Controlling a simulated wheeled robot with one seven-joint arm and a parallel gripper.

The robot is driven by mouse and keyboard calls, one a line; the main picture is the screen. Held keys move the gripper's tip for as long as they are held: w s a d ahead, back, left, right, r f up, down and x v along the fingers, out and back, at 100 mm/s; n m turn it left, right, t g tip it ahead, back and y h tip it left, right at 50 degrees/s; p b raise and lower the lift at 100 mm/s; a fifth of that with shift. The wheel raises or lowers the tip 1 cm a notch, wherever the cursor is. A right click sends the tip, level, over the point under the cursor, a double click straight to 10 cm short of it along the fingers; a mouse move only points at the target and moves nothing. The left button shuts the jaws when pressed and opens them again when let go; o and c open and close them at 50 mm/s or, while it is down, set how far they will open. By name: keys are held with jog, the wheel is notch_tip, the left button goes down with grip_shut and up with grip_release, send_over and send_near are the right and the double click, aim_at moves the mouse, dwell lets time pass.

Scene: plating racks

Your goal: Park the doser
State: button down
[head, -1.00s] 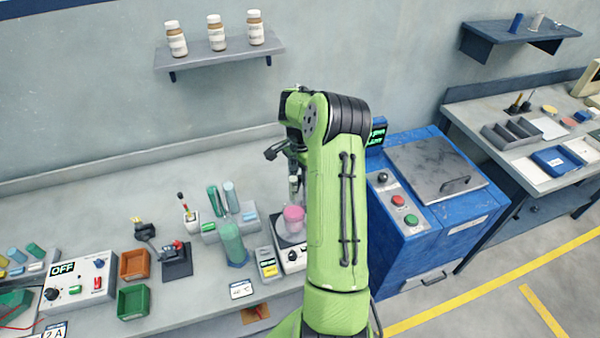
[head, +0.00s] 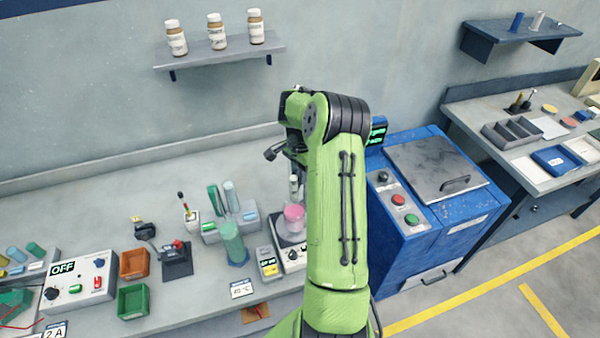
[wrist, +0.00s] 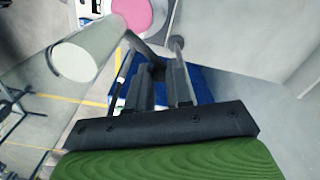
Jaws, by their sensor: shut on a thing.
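My gripper (wrist: 166,88) is shut in the wrist view, with a thin grey rod-like piece (wrist: 141,46) at its fingertips. This looks like part of the doser, but its full shape is hidden. A pale translucent cylinder with a white end (wrist: 75,61) lies close by on the left; I cannot tell if it belongs to the held thing. In the head view my gripper is mostly hidden behind my green arm, above a pink-topped vessel (head: 294,213) on a small scale (head: 290,252). The pink top also shows in the wrist view (wrist: 141,13). The doser's parking place cannot be made out.
A control box (head: 80,288) and orange (head: 134,264) and green (head: 133,301) bins are farther left. A blue machine (head: 440,225) stands at right.

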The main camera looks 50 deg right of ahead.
jog(key=w+m+b, duration=0.3)
jog(key=w+m, duration=0.3)
jog(key=m, duration=0.6)
jog(key=shift+d, duration=0.15)
jog(key=shift+w, duration=0.1)
dwell(0.6)
jog(key=c, duration=1)
grip_release()
